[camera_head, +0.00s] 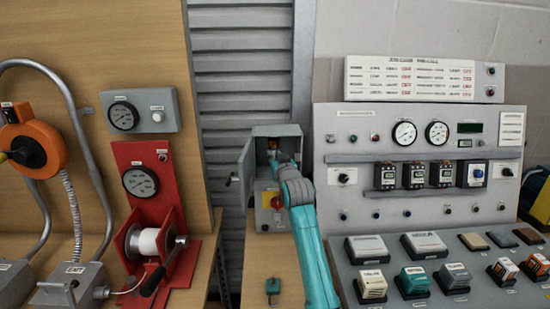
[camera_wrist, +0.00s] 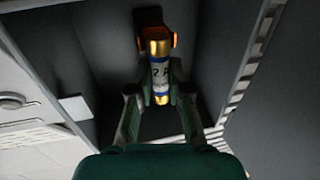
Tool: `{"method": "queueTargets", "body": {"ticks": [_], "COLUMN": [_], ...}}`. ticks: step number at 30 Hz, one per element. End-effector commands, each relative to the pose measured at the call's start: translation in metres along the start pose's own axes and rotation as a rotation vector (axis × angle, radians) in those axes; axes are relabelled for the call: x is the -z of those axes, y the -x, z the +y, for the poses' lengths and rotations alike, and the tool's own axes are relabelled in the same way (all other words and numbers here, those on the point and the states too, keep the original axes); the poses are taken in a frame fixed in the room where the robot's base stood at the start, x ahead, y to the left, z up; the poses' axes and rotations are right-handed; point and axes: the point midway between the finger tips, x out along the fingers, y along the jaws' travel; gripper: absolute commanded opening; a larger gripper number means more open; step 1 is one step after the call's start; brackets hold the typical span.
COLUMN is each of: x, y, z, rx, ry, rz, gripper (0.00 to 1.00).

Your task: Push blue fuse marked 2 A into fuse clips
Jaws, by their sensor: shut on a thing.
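In the wrist view, my gripper (camera_wrist: 160,97) is shut on the fuse (camera_wrist: 160,72). The fuse is a small cylinder with gold caps and a pale bluish label that reads like "2 A". Its far cap is beside an orange-lit copper fuse clip (camera_wrist: 173,40) on a dark holder (camera_wrist: 148,16). I cannot tell whether the cap is seated in the clip. The near cap lies between my fingers, and any clip there is hidden. In the head view, my arm reaches into the open grey box (camera_head: 277,130), and the fuse is not clearly visible.
The grey box has a red and yellow switch (camera_head: 270,200) on its lower front, and its door (camera_head: 246,165) hangs open at left. A control panel (camera_head: 420,118) stands close at right, and a red winch stand (camera_head: 140,163) at left. A small green piece (camera_head: 272,287) lies on the bench below.

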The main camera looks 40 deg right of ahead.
Motion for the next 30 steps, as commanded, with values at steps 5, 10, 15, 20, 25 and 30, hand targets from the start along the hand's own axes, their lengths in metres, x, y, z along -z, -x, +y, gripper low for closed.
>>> {"method": "queueTargets", "body": {"ticks": [5,10,15,20,25,30], "x": [0.000,0.001,0.001,0.001,0.000,0.000], "y": [-0.004,-0.007,-0.010,-0.013,-0.014,-0.014], "z": [0.001,0.002,0.002,0.003,0.003,0.003], "rx": [0.000,0.000,0.000,0.000,0.000,0.000], "ry": [0.000,0.000,0.000,0.000,0.000,0.000], "rz": [0.000,0.001,0.002,0.001,0.001,0.001], "gripper": [0.00,0.00,0.00,0.00,0.00,0.47]}}
